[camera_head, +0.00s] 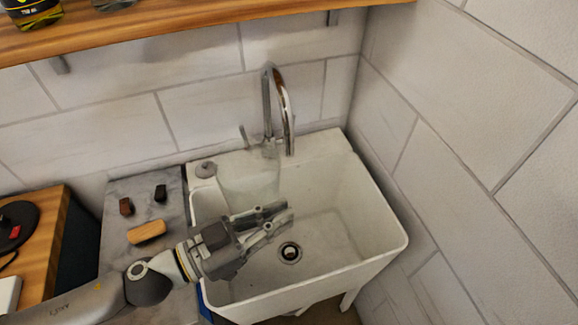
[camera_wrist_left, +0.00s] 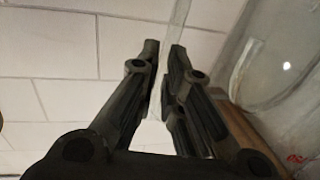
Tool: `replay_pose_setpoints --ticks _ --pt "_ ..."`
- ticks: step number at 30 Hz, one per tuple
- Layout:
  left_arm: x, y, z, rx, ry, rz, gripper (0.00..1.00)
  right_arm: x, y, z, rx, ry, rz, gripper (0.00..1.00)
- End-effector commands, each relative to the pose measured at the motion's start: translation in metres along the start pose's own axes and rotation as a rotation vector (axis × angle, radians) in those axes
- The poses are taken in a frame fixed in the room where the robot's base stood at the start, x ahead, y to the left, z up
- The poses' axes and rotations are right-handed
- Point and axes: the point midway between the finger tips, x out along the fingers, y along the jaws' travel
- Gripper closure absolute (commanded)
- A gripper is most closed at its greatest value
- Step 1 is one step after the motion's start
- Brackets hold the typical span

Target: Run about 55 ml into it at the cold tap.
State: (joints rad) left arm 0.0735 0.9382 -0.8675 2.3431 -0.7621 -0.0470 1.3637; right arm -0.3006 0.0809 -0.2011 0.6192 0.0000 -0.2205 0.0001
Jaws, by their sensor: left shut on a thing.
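A clear, see-through vessel (camera_head: 248,176) shows faintly over the back left of the white sink (camera_head: 372,215), in front of the chrome tap (camera_head: 283,92). The spout's mouth is close to the vessel's upper right; I cannot tell whether it is over the opening. My left gripper (camera_head: 288,211) reaches in from the left over the sink, shut on the vessel. In the left wrist view, a thin clear strip (camera_wrist_left: 176,28) of it runs between the fingers (camera_wrist_left: 165,52), and its clear wall (camera_wrist_left: 285,75) shows at right. No water stream or level is discernible.
A small lever (camera_head: 243,132) stands left of the tap's base. A grey counter (camera_head: 155,203) left of the sink holds a wooden-topped block (camera_head: 147,232) and two small dark blocks. A wooden shelf (camera_head: 180,27) hangs above. A tiled wall closes the right side.

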Motion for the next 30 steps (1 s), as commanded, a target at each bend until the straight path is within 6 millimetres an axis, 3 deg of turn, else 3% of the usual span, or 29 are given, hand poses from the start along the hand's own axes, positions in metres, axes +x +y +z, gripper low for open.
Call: replay_pose_setpoints --ticks 15,20,30 --pt "-0.025 0.009 0.039 -0.011 0.003 0.306 1.00 -0.008 0.004 -0.001 0.002 0.001 0.004 0.71" --pt "-0.030 0.007 0.048 -0.013 0.005 0.330 1.00 -0.008 0.002 -0.002 0.002 0.002 0.003 0.71" --pt "-0.030 0.008 0.090 -0.013 0.006 0.329 1.00 -0.008 -0.004 -0.003 0.003 0.004 -0.005 0.71"
